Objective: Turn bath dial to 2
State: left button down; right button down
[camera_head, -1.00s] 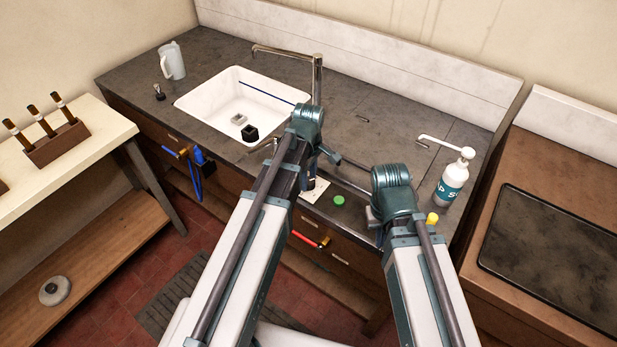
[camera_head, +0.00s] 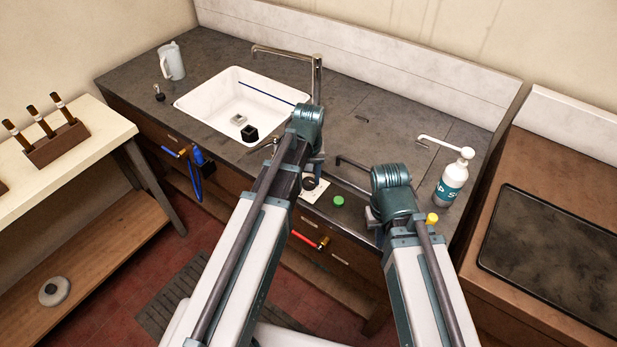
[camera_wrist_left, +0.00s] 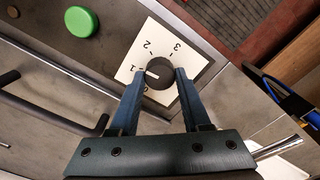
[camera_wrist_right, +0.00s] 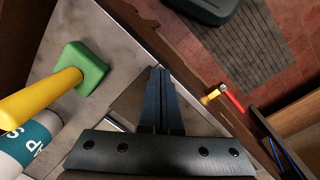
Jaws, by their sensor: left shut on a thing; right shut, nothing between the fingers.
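The bath dial (camera_wrist_left: 160,74) is a dark round knob on a white plate (camera_wrist_left: 196,62) marked 0 to 3. Its white mark points toward the 1 in the left wrist view. My left gripper (camera_wrist_left: 161,76) is shut on the dial, one finger on each side. In the head view the dial (camera_head: 309,184) shows just below my left wrist, on the counter's front part. My right gripper (camera_wrist_right: 158,73) is shut and empty above the counter's front edge. Its fingertips are hidden behind my arm in the head view.
A green button (camera_head: 338,201) sits right of the plate, and a dark bar handle (camera_wrist_left: 60,108) is close to my left gripper. A sink (camera_head: 232,106) lies left.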

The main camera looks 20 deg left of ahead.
aim_at(309, 181)
pick_arm(q)
jog(key=m, duration=0.7)
dwell(0.6)
jog(key=shift+c, duration=1.9)
grip_release()
notch_tip(309, 181, up, 14)
jog(key=p, duration=1.4)
pick_arm(e)
notch_tip(309, 181, up, 14)
pick_arm(q)
jog(key=shift+f, duration=0.1)
pick_arm(e)
jog(key=shift+f, duration=0.15)
